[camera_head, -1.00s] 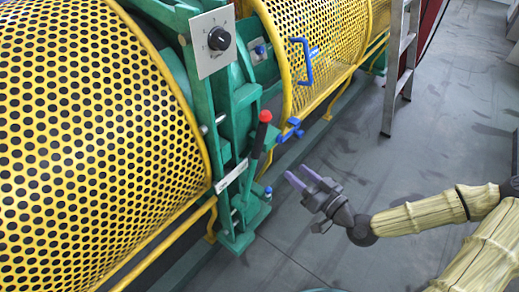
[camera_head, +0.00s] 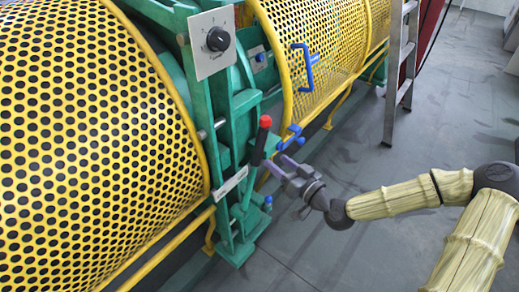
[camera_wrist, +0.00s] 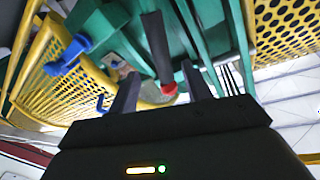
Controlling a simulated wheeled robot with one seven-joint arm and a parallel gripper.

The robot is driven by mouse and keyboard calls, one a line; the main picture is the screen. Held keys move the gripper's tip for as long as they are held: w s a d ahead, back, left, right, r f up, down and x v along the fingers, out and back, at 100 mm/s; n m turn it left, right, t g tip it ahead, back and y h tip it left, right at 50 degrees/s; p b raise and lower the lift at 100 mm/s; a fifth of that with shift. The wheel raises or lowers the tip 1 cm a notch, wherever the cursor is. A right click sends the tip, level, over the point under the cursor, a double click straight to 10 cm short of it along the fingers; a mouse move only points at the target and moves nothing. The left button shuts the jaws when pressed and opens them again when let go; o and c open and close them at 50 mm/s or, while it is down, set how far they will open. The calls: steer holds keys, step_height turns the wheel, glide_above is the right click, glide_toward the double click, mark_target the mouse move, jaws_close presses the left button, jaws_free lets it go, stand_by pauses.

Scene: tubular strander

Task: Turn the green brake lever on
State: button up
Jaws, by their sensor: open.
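The brake lever stands on the green machine frame, its black handle (camera_head: 259,148) topped by a red knob (camera_head: 265,121). It leans slightly and its green lower part (camera_head: 246,190) runs down to the frame's foot. My gripper (camera_head: 275,165) is open and empty, just right of the lever and below the knob. In the wrist view the black handle (camera_wrist: 157,45) and red knob (camera_wrist: 169,88) show between the two fingers of my gripper (camera_wrist: 158,88) in the picture. I cannot tell whether a finger touches the handle.
Yellow perforated guards (camera_head: 95,130) stand left of the frame and behind it (camera_head: 325,35). A control dial (camera_head: 218,39) sits on a plate above the lever. Blue handles (camera_head: 303,67) are on the rear guard. A ladder (camera_head: 399,75) stands behind. Grey floor (camera_head: 390,165) is free at right.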

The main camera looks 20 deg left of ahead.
mark_target(259, 147)
steer(key=b+x, duration=0.1)
steer(key=x, duration=0.8)
steer(key=shift+w+a, duration=0.1)
steer(key=shift+w, duration=0.05)
steer(key=shift+c, duration=0.4)
jaws_close()
